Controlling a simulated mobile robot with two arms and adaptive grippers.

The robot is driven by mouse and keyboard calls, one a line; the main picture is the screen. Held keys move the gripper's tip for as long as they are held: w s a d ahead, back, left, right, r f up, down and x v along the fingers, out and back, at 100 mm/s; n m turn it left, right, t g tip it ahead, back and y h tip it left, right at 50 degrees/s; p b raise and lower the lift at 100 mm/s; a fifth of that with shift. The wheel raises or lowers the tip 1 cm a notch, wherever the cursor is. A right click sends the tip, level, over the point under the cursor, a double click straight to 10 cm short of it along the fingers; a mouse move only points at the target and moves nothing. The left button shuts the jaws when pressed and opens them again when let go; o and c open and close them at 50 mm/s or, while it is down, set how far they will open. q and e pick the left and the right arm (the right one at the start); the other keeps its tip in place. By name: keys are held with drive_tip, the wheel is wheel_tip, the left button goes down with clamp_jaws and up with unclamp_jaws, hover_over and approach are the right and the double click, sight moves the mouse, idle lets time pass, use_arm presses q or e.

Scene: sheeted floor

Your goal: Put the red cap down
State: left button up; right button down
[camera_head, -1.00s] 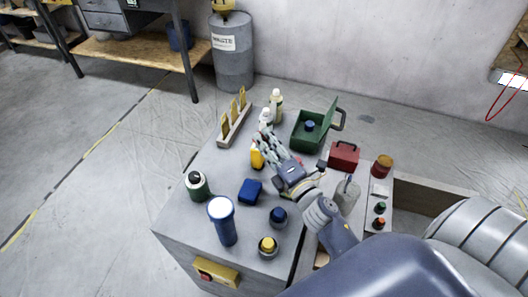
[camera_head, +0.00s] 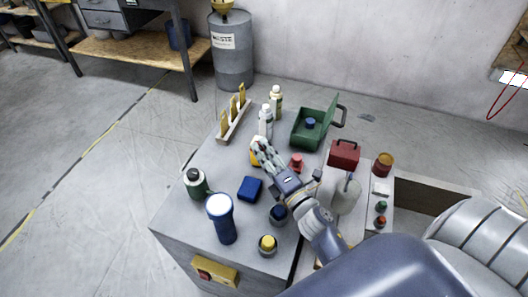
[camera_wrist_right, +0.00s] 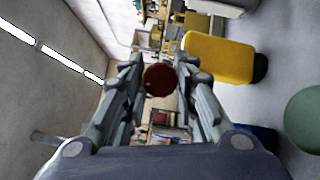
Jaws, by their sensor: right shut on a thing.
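The red cap (camera_wrist_right: 160,80) shows as a dark red disc between the fingertips of my right gripper (camera_wrist_right: 158,84) in the right wrist view. The gripper is shut on it. In the head view my right gripper (camera_head: 262,150) is over the grey table, just in front of a white bottle and covering much of a yellow object. The fingers hide the cap there, so its height above the table cannot be told. The yellow object (camera_wrist_right: 218,62) stands close beside the fingers in the wrist view. My left gripper is not in view.
On the grey table (camera_head: 180,225) are a blue box (camera_head: 250,189), a blue-white cylinder (camera_head: 222,220), a green-black container (camera_head: 196,183), a white bottle (camera_head: 265,120), a red object (camera_head: 297,162) and an open green box (camera_head: 308,138). Bare tabletop lies left of the gripper.

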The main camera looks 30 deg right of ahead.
drive_tip(key=shift+f, duration=0.2)
drive_tip(key=c, duration=1.3)
unclamp_jaws()
drive_tip(key=shift+r, duration=0.15)
drive_tip(key=shift+r+p, duration=0.3)
drive_tip(key=s, duration=0.4)
drive_tip(key=s+b, duration=0.1)
drive_tip(key=s, duration=0.3)
drive_tip(key=s+b, duration=0.1)
drive_tip(key=s, duration=0.3)
drive_tip(key=shift+d+f, duration=0.25)
